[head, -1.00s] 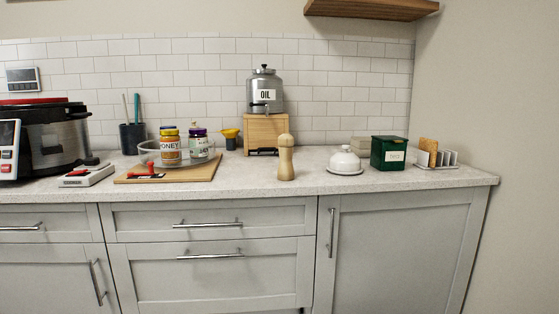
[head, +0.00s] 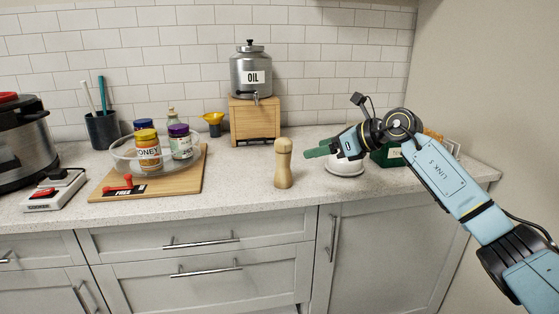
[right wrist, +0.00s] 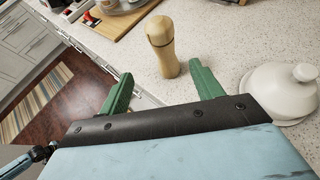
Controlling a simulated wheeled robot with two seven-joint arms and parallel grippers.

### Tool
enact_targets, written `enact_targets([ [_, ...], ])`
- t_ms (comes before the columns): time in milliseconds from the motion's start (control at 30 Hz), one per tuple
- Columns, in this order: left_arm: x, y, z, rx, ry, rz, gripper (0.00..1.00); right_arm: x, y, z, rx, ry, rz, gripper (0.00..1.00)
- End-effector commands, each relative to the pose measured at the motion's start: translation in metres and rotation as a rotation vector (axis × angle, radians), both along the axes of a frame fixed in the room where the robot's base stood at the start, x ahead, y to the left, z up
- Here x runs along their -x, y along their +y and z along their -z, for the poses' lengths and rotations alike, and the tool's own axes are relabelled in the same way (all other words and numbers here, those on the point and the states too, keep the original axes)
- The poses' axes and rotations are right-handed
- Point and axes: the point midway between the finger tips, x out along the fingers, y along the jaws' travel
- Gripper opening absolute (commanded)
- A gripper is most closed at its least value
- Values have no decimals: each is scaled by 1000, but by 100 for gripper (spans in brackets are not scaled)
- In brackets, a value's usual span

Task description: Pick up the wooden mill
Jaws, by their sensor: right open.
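The wooden mill (head: 283,164) stands upright on the counter near its front edge, right of the cutting board. It also shows in the right wrist view (right wrist: 161,47), just beyond and roughly between the fingertips. My right gripper (head: 308,150) comes in from the right and points left at the mill. Its green fingers (right wrist: 160,84) are spread apart with nothing between them. They do not appear to touch the mill. My left gripper is not in view.
A white domed dish (head: 346,168) sits right of the mill, close to my right gripper; it also shows in the right wrist view (right wrist: 280,92). A wooden board (head: 187,181) bears a glass bowl with jars. An oil dispenser (head: 251,72) stands behind on a wooden stand (head: 250,121).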

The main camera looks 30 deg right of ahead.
Motion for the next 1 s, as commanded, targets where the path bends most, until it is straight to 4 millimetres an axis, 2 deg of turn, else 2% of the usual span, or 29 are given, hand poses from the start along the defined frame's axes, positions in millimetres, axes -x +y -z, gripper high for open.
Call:
enact_targets([
  [100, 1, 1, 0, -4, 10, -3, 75, -11, 0, 4, 16, 3, 10, 65],
  [400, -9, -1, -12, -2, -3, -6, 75, -54, 27, 29, 12, 2, 8, 65],
  [667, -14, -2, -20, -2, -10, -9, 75, -68, 35, 38, 13, 3, 7, 65],
  [1000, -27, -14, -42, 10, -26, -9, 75, -100, 53, 57, 13, 2, 8, 65],
])
